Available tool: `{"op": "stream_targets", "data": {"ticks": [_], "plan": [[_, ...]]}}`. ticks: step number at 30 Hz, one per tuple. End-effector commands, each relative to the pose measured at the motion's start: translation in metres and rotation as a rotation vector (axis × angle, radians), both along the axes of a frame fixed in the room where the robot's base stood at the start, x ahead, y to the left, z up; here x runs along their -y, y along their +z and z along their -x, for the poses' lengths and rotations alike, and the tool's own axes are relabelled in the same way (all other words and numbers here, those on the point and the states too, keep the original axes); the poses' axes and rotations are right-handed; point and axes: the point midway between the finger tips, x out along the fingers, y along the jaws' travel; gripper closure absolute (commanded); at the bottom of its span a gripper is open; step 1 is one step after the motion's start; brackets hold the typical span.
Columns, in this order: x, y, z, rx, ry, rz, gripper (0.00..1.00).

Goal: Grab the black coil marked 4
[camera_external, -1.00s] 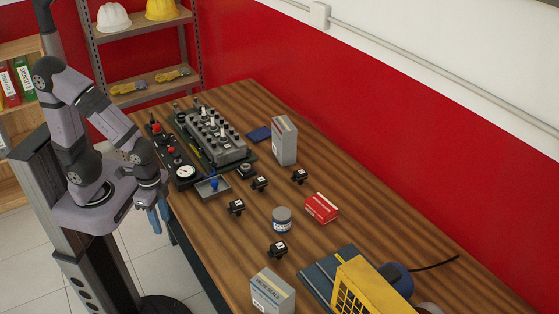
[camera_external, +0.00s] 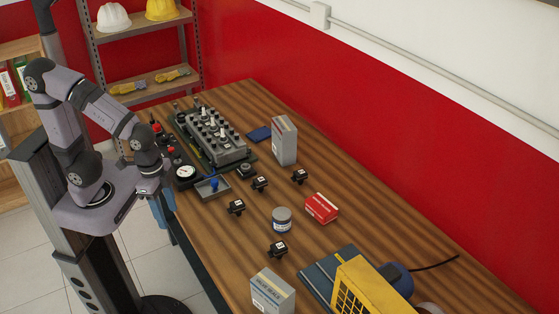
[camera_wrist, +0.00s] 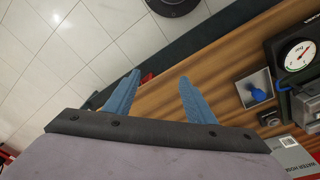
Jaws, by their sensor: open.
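Several black coils with white labels stand on the wooden table. In the external view one is at the front (camera_external: 278,250), one at the left (camera_external: 237,207), one near the middle (camera_external: 260,184) and one toward the back (camera_external: 300,176). The numbers are too small to read, so I cannot tell which is marked 4. My gripper (camera_wrist: 160,78) has blue fingers, open and empty. In the external view it hangs at the table's left edge, apart from the coils. In the wrist view a dark part (camera_wrist: 270,118) is partly visible at the right.
A grey tray with a blue item (camera_external: 213,185), a gauge (camera_external: 186,172) and an engine block (camera_external: 215,137) stand at the left. A blue-white can (camera_external: 282,220), red box (camera_external: 321,208), grey boxes (camera_external: 272,291) (camera_external: 284,140) and yellow machine (camera_external: 368,288) stand around the coils.

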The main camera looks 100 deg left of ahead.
Motion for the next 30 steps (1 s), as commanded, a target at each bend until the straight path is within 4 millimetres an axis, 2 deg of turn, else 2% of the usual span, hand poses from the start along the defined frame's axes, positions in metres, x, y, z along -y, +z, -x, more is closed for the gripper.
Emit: {"op": "stream_targets", "data": {"ticks": [7, 11, 14, 18, 23, 27, 30], "plan": [[-0.015, -0.016, -0.057, 0.185, 0.093, 0.024, 0.50], [-0.038, -0.023, -0.098, 0.334, 0.177, 0.017, 0.50], [-0.070, -0.025, -0.133, 0.475, 0.264, -0.015, 0.50], [-0.128, -0.022, -0.167, 0.669, 0.397, -0.104, 0.50], [-0.207, -0.011, -0.181, 0.868, 0.546, -0.269, 0.50], [-0.277, 0.002, -0.168, 1.009, 0.668, -0.461, 0.50], [-0.271, -0.031, -0.169, 1.000, 0.656, -0.453, 0.50]]}}
